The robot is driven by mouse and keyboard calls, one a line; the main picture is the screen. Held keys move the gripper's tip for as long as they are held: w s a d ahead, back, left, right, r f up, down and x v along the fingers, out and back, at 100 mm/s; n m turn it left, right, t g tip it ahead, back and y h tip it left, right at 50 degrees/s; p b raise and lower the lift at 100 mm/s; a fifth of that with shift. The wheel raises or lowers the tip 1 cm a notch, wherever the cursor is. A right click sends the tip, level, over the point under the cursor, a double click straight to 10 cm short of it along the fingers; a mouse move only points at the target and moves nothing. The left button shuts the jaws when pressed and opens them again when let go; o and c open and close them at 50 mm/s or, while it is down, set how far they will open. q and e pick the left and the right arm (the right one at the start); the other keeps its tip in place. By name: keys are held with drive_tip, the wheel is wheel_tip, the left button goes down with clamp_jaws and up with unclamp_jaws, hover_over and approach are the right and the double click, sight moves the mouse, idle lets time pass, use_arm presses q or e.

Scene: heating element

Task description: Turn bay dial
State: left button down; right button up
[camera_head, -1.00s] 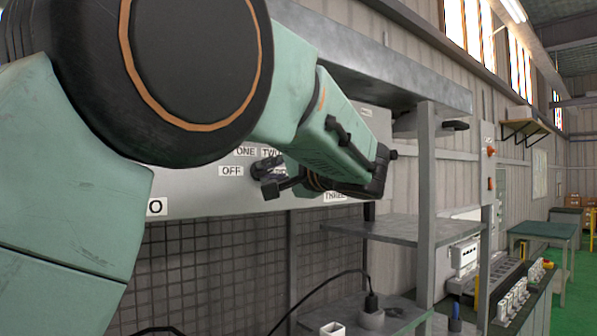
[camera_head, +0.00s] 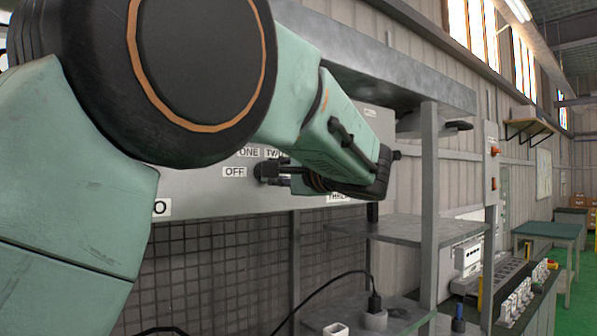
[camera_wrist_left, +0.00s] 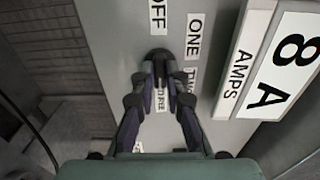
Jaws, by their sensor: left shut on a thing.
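The bay dial (camera_wrist_left: 159,56) is a dark round knob on a grey panel (camera_head: 200,190), with labels OFF, ONE, TWO and THREE around it. In the head view the dial (camera_head: 265,172) shows just right of the OFF label (camera_head: 234,172), partly hidden by my gripper. My left gripper (camera_wrist_left: 162,84) is shut on the dial, with one finger on each side of its grip bar. In the head view the left gripper (camera_head: 282,177) reaches the panel from the right of the dial. My right gripper is in no view.
A large "8 A" label and an AMPS label (camera_wrist_left: 238,75) sit on the panel beside the dial. Grey shelving with an upright post (camera_head: 429,200) stands to the right. A black cable (camera_head: 325,288) runs to a plug on the lower shelf.

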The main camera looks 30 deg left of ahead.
use_arm(q)
drive_tip(key=c, duration=1.4)
unclamp_jaws()
drive_tip(key=shift+o, duration=0.2)
